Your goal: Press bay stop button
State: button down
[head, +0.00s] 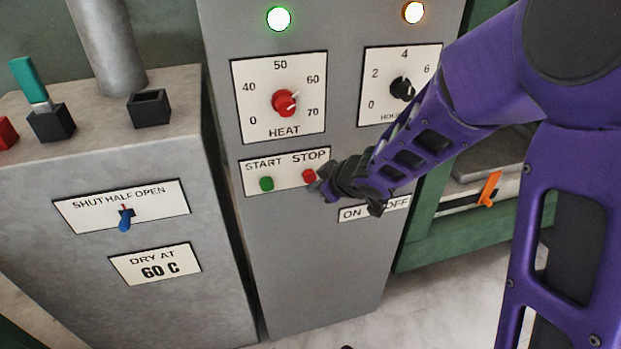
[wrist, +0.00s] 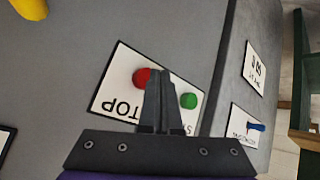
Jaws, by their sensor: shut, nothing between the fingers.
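The red stop button (head: 309,175) sits under the word STOP on a white START/STOP plate (head: 285,186) on the grey cabinet front. The green start button (head: 266,184) is to its left on the same plate. My gripper (head: 318,182) is shut and empty, its tip close beside the red button in the head view. In the wrist view the shut fingers (wrist: 159,75) point at the plate, and the red button (wrist: 142,77) shows partly behind them. The green button (wrist: 188,100) is on their other side. I cannot tell whether the fingertips touch the red button.
Above the plate are a red HEAT knob (head: 286,103) and a black HOURS knob (head: 402,88). An ON/OFF plate (head: 374,209) lies below, partly hidden by my gripper. A lower grey box with a blue lever (head: 125,220) stands at left. Green and amber lamps glow above.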

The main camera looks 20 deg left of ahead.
jog(key=shift+w+a, duration=0.2)
jog(key=shift+w, duration=0.1)
jog(key=shift+w+a+p, duration=0.25)
jog(key=shift+w+p, duration=0.15)
jog(key=shift+w, duration=0.1)
dwell(0.8)
jog(key=shift+s, duration=0.1)
jog(key=shift+s+d, duration=0.45)
jog(key=shift+s, duration=0.3)
jog(key=shift+s+d+b, duration=0.15)
jog(key=shift+s+d, duration=0.3)
jog(key=shift+s, duration=0.25)
jog(key=shift+s+d+b, duration=0.2)
jog(key=shift+s+d, duration=0.25)
jog(key=shift+s, duration=0.3)
jog(key=shift+s+d+b, duration=0.15)
jog(key=shift+s+d, duration=0.3)
jog(key=shift+s, duration=0.25)
